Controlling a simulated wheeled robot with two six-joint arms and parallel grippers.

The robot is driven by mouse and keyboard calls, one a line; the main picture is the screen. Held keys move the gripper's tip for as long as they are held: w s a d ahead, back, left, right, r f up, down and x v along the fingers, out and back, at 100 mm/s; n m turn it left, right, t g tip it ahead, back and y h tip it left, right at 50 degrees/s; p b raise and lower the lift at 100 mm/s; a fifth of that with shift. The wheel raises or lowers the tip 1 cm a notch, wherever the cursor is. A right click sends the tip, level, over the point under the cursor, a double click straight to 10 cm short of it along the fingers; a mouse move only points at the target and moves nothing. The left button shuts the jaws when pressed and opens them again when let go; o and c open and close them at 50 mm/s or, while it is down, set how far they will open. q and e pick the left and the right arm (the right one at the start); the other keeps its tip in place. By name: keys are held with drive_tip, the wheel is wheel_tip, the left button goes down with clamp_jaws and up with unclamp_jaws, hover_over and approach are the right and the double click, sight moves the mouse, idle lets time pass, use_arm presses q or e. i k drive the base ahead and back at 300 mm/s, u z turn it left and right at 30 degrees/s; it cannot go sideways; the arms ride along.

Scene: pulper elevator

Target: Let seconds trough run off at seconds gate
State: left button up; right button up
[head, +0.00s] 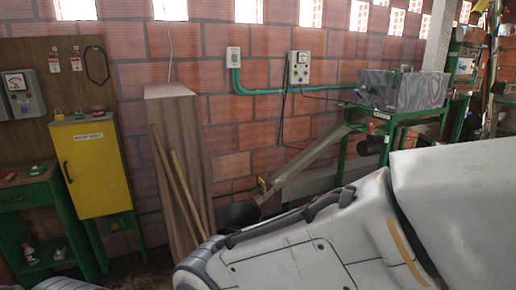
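A sloped metal trough (318,158) runs down to the left from the grey metal tank (402,90) on a green stand (388,128). A small wooden piece (262,187), which looks like the gate, stands at its lower end. I cannot tell whether it is open or shut. A dark bucket (240,214) sits below that end, its lower part hidden by my white arm link. No flow shows in the trough. Neither of my grippers is in view.
A yellow cabinet (90,175) and a green bench (32,205) stand at the left. A control box (299,68) hangs on the wall. My arm blocks the lower right.

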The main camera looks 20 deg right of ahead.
sight(260, 189)
drive_tip(key=z, duration=0.65)
drive_tip(key=i, duration=1)
drive_tip(key=z, duration=0.75)
drive_tip(key=i, duration=0.9)
drive_tip(key=u, duration=0.6)
drive_tip(key=i, duration=1.15)
drive_tip(key=u, duration=0.75)
